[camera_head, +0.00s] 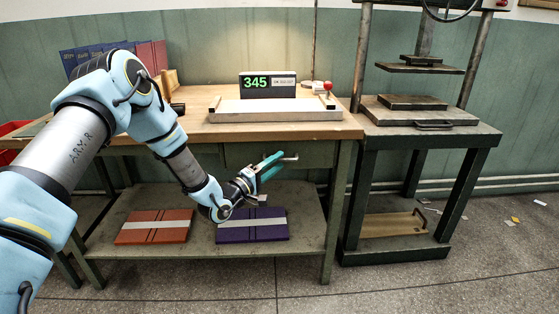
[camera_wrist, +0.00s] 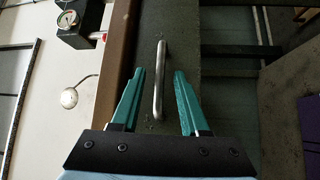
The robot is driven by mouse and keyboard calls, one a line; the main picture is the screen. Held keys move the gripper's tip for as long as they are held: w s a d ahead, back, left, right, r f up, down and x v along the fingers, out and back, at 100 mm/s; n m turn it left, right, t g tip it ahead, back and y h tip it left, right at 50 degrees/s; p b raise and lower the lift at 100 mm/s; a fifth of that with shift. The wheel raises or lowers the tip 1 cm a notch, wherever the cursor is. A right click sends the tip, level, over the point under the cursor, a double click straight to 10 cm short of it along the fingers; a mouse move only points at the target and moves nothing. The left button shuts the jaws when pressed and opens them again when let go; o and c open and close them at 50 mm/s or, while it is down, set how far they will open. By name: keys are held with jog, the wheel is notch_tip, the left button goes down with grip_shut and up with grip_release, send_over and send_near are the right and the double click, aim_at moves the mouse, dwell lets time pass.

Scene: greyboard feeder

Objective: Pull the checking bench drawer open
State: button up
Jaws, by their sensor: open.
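The checking bench (camera_head: 190,137) has a wooden top and a grey-green frame. Its drawer front (camera_wrist: 200,30) fills the middle of the wrist view and looks flush with the bench. A metal bar handle (camera_wrist: 160,80) stands on the drawer front; its end also shows in the head view (camera_head: 290,158). My gripper (camera_head: 272,165) is at the drawer front, under the bench top's edge. In the wrist view its two teal fingers (camera_wrist: 160,74) are open, one on each side of the handle, with gaps on both sides. I see no contact with the handle.
On the bench stand a pale tray-like fixture (camera_head: 275,115), a display reading 345 (camera_head: 255,83) and several binders (camera_head: 110,57). A red folder (camera_head: 155,226) and a purple folder (camera_head: 252,224) lie on the lower shelf. A press stand (camera_head: 430,130) is close on the right.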

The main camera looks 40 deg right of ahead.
jog(key=shift+d+r, duration=0.1)
jog(key=shift+d, duration=0.95)
grip_shut()
jog(key=shift+w, duration=0.1)
dwell(0.6)
